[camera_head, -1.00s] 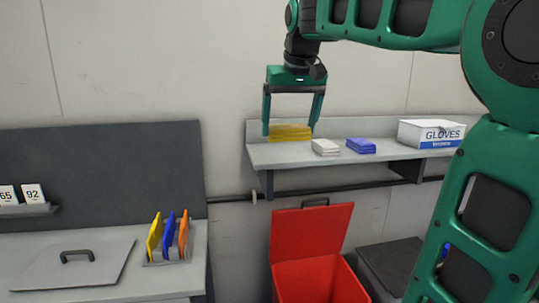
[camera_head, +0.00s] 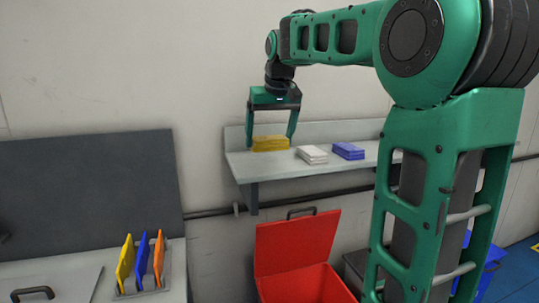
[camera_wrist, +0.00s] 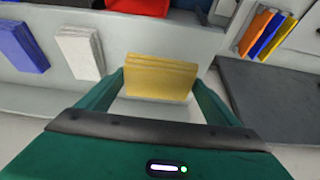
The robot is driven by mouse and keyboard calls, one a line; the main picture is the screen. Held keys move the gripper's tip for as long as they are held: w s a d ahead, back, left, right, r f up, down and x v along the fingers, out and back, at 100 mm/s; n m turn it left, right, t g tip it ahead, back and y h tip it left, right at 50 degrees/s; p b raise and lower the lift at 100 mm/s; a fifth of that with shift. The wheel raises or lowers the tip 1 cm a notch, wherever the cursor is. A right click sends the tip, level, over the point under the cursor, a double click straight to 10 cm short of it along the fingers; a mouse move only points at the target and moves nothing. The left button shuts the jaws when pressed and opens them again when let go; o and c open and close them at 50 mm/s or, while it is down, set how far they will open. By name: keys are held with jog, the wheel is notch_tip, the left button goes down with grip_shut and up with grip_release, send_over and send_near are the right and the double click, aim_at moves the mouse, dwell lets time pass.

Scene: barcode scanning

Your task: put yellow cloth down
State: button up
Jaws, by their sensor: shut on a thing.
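The yellow cloth (camera_head: 270,144) is a folded stack at the left end of the grey wall shelf (camera_head: 270,170). My gripper (camera_head: 271,139) points down from above and is shut on it, one finger at each side. The wrist view also shows the yellow cloth (camera_wrist: 160,78) between the two fingers. The cloth is at or just above the shelf surface; I cannot tell whether it touches. A white cloth stack (camera_head: 312,154) and a blue cloth stack (camera_head: 348,151) lie to its right on the shelf.
A red bin (camera_head: 300,250) with its lid raised stands below the shelf. At lower left, a rack holds yellow, blue and orange upright plates (camera_head: 142,262) on a bench beside a dark panel (camera_head: 90,190). My arm hides the shelf's right end.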

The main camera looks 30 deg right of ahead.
aim_at(272, 137)
jog(key=shift+w+d+f, duration=0.8)
jog(key=shift+w+d, duration=0.05)
jog(key=shift+d, duration=0.1)
jog(key=shift+f, duration=2)
jog(key=o, duration=1.2)
jog(key=v, duration=1.2)
jog(key=s+a+f+m+g, duration=0.1)
jog(key=s+f+g, duration=0.1)
jog(key=s+f, duration=1.3)
jog(key=s+a+f+m+g+y, duration=0.1)
jog(key=s+a+f+m+g, duration=0.1)
jog(key=s+f, duration=1.3)
jog(key=shift+s+a, duration=0.25)
jog(key=shift+s, duration=0.45)
